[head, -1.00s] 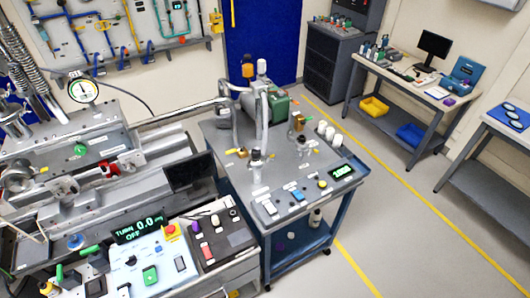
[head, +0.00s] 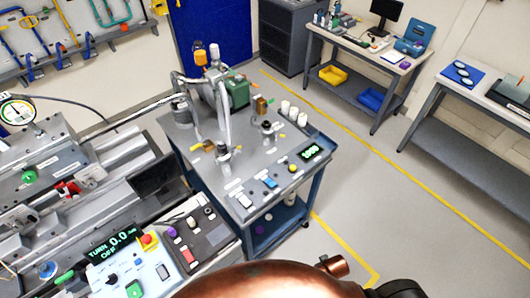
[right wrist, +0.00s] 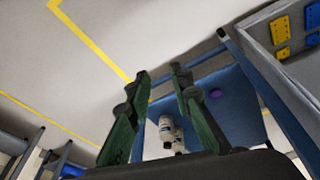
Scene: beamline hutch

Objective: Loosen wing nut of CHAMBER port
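A pump cart (head: 184,150) stands in the middle of the head view. On its grey top are a short port fitting with a hose end (head: 223,153), a second small fitting (head: 267,127) and a brass-yellow part (head: 207,146). Their labels are too small to read, so I cannot tell which is the CHAMBER port or make out its wing nut. My right gripper (right wrist: 160,76) shows in the right wrist view with its two green fingers apart and nothing between them. It faces the side of the blue cart (right wrist: 228,112). My left gripper is in no view.
A control panel (head: 150,271) with a display reading TURN 0.0 OFF stands left of the cart. A white bottle (right wrist: 166,128) is at the cart's lower level. A grey bench (head: 330,45) stands at the back. Floor right of the cart is clear.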

